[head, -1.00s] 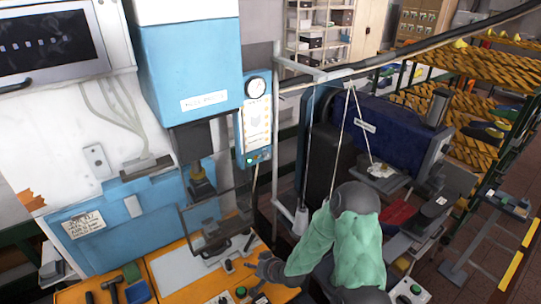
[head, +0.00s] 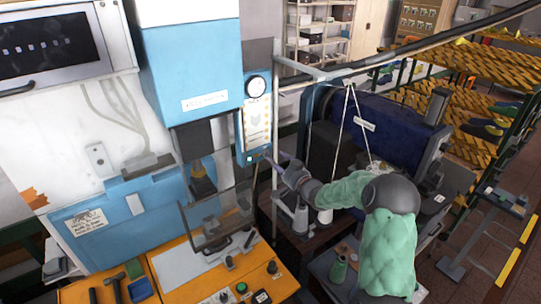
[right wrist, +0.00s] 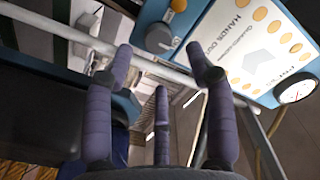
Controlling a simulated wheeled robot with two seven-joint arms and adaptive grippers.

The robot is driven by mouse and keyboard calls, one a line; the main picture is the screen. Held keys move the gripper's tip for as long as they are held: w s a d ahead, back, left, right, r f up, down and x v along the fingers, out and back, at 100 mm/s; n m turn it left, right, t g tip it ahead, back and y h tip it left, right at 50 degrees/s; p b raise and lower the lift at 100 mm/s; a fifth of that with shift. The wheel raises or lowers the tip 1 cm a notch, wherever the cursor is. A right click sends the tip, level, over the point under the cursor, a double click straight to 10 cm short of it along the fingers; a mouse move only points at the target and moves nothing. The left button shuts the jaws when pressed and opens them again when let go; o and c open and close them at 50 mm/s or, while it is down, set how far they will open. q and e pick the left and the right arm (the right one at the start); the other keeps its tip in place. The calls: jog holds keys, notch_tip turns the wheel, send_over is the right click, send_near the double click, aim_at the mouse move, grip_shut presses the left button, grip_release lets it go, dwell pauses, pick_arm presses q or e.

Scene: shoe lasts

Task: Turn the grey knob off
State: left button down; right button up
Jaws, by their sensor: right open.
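The grey knob (right wrist: 158,38) is on the lower end of a blue control panel (right wrist: 150,12), beyond my fingertips in the right wrist view. That panel also shows in the head view (head: 240,143), where the knob is too small to make out surely. My right gripper (head: 279,160) is to the right of the panel's lower end in the head view. Its fingers, also in the right wrist view (right wrist: 160,68), are spread open with nothing between them. They look apart from the knob. Which way the knob is turned is unclear. My left gripper is not in view.
A round gauge (head: 255,87) tops the panel. A light metal frame bar (right wrist: 75,40) crosses close to my fingers. A clear guard (head: 218,215) stands over the orange bench (head: 190,285). A dark blue machine (head: 375,130) is behind my right arm.

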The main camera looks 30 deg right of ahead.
aim_at(269, 154)
jog(key=shift+w+a+p, duration=0.2)
jog(key=shift+w+p, duration=0.15)
jog(key=shift+w, duration=2.15)
jog(key=shift+r, duration=0.1)
grip_shut()
